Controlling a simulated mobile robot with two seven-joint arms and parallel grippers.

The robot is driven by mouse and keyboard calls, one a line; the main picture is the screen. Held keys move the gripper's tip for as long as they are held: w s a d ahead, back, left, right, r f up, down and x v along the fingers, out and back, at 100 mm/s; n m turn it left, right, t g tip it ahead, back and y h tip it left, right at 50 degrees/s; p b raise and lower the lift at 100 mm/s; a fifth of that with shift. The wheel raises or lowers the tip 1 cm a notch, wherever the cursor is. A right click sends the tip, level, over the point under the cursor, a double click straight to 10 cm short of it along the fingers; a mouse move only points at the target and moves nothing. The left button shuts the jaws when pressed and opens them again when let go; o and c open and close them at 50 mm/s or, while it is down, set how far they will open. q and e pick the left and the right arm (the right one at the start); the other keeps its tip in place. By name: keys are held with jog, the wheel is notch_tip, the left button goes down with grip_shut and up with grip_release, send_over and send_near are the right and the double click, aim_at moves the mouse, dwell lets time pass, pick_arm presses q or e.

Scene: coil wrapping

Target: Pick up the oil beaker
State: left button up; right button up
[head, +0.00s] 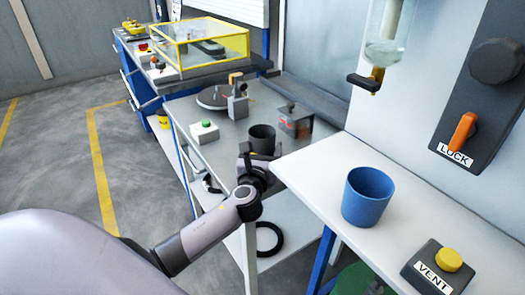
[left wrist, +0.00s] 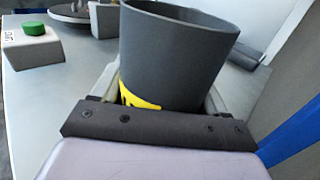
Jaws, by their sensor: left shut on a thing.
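The dark grey beaker (head: 262,136) stands upright over the grey metal table in the head view. In the left wrist view the beaker (left wrist: 175,45) fills the middle and has a yellow mark low on its side, partly hidden by the gripper. My left gripper (head: 258,153) is shut on the beaker, with one finger on each side. I cannot tell whether its base touches the table. A blue cup (head: 367,196) stands upright on the white counter at the right.
A box with a green button (head: 204,132), a round turntable (head: 214,97) and a small grey-red device (head: 295,120) are near the beaker. The white counter (head: 313,170) edge lies close right of my arm. A VENT button box (head: 438,268) sits at the front right.

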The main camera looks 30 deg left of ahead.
pick_arm(q)
jog(key=shift+r, duration=0.2)
jog(key=shift+r+p, duration=0.35)
jog(key=shift+r, duration=0.4)
notch_tip(320, 180, up, 18)
jog(key=p, duration=0.4)
